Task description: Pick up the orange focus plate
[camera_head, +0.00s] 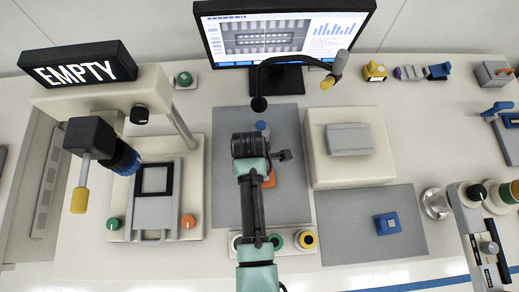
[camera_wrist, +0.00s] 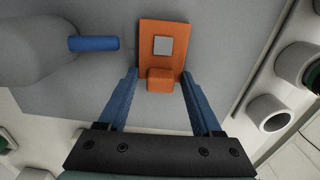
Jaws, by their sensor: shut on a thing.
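The orange focus plate (camera_wrist: 150,32) is a flat orange rectangle with a light grey square and a raised orange block on its near end, in the wrist view. My gripper (camera_wrist: 159,76) has its blue fingers on either side of the plate's near end and is shut on it. In the head view a small part of the orange plate (camera_head: 270,179) shows beside my dark wrist, over the grey mat. My arm hides the rest of the plate and the fingertips there. I cannot tell whether the plate is clear of the mat.
The grey mat (camera_head: 286,204) lies below. A beige block with a grey plate (camera_head: 350,139) stands right of it, and a machine with an EMPTY sign (camera_head: 78,66) stands left. A button box (camera_head: 305,240) sits at the mat's front edge. A monitor (camera_head: 282,36) stands behind.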

